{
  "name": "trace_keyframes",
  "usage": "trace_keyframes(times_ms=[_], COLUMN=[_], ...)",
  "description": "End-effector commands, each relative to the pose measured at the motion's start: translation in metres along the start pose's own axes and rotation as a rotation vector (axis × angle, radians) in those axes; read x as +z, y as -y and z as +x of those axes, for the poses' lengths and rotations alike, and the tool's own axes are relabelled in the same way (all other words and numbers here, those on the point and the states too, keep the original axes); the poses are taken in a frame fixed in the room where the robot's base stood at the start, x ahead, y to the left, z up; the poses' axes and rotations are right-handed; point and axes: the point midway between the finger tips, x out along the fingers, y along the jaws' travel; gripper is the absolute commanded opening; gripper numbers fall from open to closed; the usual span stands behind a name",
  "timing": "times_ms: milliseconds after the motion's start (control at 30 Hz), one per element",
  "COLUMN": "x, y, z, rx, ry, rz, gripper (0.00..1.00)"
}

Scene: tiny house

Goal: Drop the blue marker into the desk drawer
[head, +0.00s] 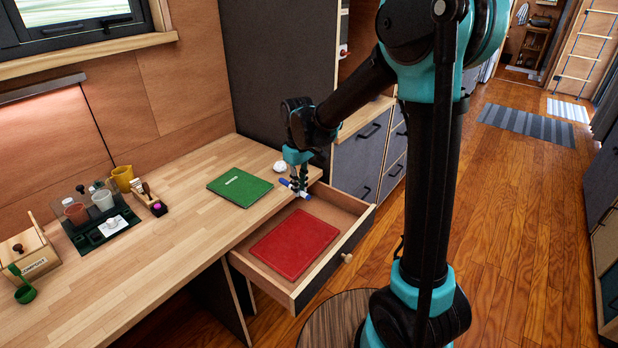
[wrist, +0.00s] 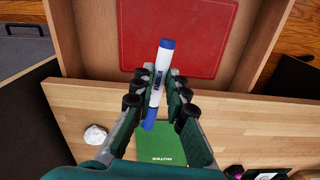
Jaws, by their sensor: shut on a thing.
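My gripper (head: 298,186) is shut on the blue marker (head: 305,195), a white-bodied pen with blue ends. In the wrist view the marker (wrist: 158,85) is between the fingers of my gripper (wrist: 158,90), its far end pointing toward the drawer. The desk drawer (head: 322,270) is pulled open under the desk's right end. A red book or folder (head: 294,243) lies flat in it, and it also shows in the wrist view (wrist: 175,35). In the head view the marker is near the desk edge, at the drawer's back part; its exact height is hard to tell.
A green book (head: 240,187) and a white crumpled lump (head: 280,166) lie on the wooden desk (head: 170,250). A yellow mug (head: 122,178), a dark tray with cups (head: 100,228) and a wooden box (head: 30,253) stand further left. Grey drawers (head: 360,160) stand behind the open drawer.

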Motion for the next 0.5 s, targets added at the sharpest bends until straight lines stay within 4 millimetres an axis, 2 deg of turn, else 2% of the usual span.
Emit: trace_keyframes(times_ms=[500], x=[-0.001], y=[0.0], z=[0.05], rx=[0.0], ry=[0.0], rz=[-0.002], gripper=[0.0])
